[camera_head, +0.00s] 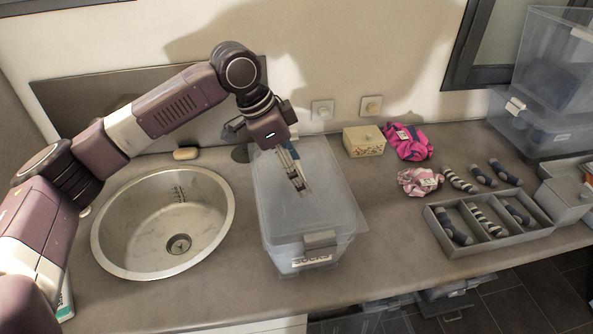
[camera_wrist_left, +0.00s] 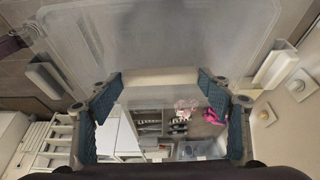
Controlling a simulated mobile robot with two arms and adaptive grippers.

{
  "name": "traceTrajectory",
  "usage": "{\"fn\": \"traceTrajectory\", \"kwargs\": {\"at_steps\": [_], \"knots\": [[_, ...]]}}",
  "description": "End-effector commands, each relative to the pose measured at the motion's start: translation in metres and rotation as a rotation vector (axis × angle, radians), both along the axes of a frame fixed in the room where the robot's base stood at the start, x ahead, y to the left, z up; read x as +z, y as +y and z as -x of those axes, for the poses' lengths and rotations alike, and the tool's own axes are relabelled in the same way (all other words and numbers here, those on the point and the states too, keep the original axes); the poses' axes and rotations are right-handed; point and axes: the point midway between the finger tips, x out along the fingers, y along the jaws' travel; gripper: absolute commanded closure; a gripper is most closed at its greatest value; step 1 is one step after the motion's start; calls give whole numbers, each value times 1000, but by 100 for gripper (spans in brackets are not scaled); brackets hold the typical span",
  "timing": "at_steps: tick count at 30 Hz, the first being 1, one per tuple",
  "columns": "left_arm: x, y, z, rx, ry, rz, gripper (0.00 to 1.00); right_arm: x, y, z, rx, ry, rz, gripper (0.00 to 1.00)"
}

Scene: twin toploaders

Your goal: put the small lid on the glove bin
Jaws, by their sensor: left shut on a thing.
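My left gripper (camera_head: 297,182) points down over the clear bin marked SOCKS (camera_head: 300,243). It is shut on a translucent lid (camera_head: 330,200), which lies across or just above this bin's top, its right corner jutting past the rim. I cannot tell whether the lid touches the rim. In the left wrist view my gripper's blue fingers (camera_wrist_left: 160,100) flank the lid's middle, and the clear lid (camera_wrist_left: 155,40) spreads above them. I cannot tell the lid's size class. No glove label is readable; a clear bin (camera_head: 545,118) with an unreadable label stands far right. My right gripper is out of view.
A round sink (camera_head: 165,225) and a soap bar (camera_head: 186,153) are left. A small box (camera_head: 364,141), pink cloth bundles (camera_head: 407,142) and several rolled socks (camera_head: 459,180) lie right, behind a grey divided tray (camera_head: 450,246). Another clear bin (camera_head: 540,50) sits atop the far-right one.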

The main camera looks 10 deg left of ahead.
Motion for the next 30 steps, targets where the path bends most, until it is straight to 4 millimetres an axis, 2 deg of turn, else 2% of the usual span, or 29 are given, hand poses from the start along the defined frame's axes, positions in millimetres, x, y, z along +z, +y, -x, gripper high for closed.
{"fn": "traceTrajectory", "kwargs": {"at_steps": [3, 7, 23, 24, 27, 30], "knots": [[-12, 0, 0, 1, 0, 0, 54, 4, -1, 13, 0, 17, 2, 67], [-14, 0, 0, 1, -2, 0, 54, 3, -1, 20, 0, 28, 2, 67], [-24, 0, 0, 1, 0, 2, 54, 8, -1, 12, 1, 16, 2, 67], [-25, 0, 0, 0, -1, 1, 24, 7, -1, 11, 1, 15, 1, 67], [-25, 0, 0, 0, -1, 1, 13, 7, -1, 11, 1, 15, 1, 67], [-25, 0, 0, 0, -1, 1, 11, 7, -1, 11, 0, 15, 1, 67]]}}
